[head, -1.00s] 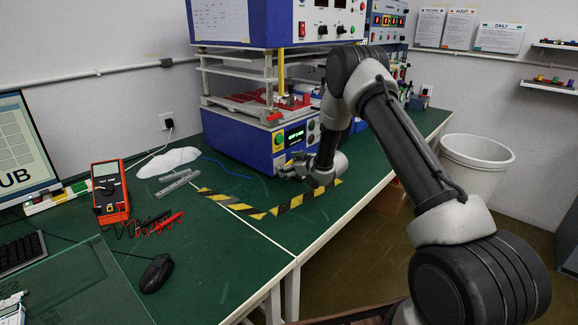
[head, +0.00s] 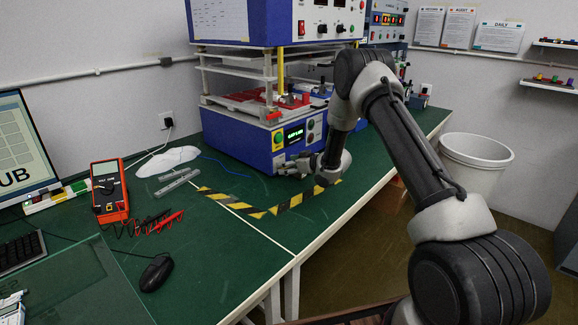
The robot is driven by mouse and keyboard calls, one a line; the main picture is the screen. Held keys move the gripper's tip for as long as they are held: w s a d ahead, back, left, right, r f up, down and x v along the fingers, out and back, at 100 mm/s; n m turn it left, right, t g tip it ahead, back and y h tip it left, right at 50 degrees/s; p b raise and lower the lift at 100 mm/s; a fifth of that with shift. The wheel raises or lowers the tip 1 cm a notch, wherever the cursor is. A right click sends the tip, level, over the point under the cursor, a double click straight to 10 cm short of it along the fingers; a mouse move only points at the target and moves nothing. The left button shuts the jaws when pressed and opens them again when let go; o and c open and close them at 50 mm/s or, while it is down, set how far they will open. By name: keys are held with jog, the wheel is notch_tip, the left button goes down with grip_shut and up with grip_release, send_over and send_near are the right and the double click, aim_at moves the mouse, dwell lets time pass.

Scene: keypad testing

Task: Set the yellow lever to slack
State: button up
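A thin yellow upright bar (head: 281,70) stands in the press frame of the blue test fixture (head: 240,145); I cannot tell whether it is the yellow lever, and no slack marking is readable. My gripper (head: 287,167) is low in front of the fixture's front panel, near the table top, pointing left. It is well below the yellow bar and apart from it. Its fingers are small and dark, so I cannot tell whether they are open or shut. I see nothing held. My arm hides the fixture's right side.
The fixture's front has a green button (head: 278,137) and a lit display (head: 295,135). Black-and-yellow tape (head: 240,205) marks the green table (head: 210,250). An orange multimeter (head: 109,190), red leads and a mouse (head: 157,272) lie left. A white bin (head: 475,165) stands right.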

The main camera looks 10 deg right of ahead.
jog(key=o, duration=0.4)
jog(key=v, duration=1.2)
jog(key=shift+d+f, duration=0.1)
jog(key=shift+d, duration=0.05)
